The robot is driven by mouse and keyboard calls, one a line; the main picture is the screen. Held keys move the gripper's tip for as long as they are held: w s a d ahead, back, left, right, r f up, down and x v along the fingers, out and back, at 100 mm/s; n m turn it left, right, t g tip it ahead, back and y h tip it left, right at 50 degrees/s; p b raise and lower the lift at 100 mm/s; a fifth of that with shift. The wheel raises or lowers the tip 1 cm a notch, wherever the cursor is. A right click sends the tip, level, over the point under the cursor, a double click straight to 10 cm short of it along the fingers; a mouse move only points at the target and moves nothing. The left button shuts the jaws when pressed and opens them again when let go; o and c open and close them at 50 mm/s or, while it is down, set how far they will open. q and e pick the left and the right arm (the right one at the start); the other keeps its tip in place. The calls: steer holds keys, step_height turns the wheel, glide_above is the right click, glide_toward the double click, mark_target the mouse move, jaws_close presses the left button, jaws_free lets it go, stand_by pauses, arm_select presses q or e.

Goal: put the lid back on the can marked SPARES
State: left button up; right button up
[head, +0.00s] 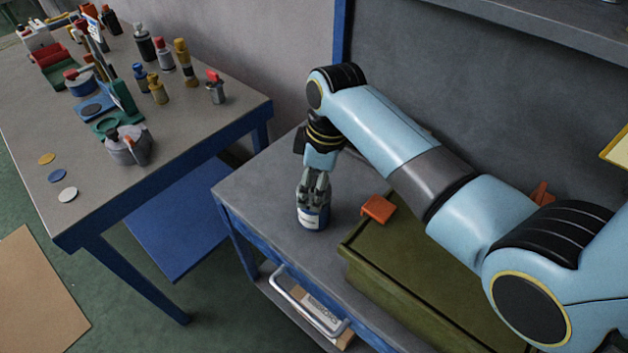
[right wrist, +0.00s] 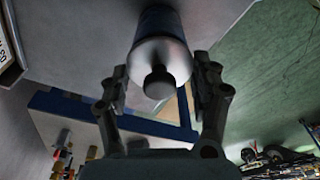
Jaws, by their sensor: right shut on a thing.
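A small blue can (head: 314,219) with a white label stands upright on the grey bench top; the label is too small to read. In the right wrist view the can's dark blue body (right wrist: 158,20) shows beyond a silver top (right wrist: 160,60) with a dark knob (right wrist: 160,83), which looks like its lid. My right gripper (head: 315,195) points down over the can, with its fingers at the can's upper end. In the right wrist view my right gripper (right wrist: 160,72) has a finger on each side of the silver top. Whether the lid is fully seated cannot be told. My left gripper is not in view.
An orange block (head: 378,208) lies right of the can, next to a long olive-green crate (head: 400,286). Another table (head: 185,133) at the left holds bottles, a grey pot (head: 129,147) and small discs.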

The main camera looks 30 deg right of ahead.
steer(key=shift+p, duration=0.6)
stand_by(1.0)
steer(key=shift+f, duration=0.15)
stand_by(1.0)
steer(key=o, duration=1.4)
steer(key=shift+o, duration=0.2)
steer(key=shift+r, duration=3.5)
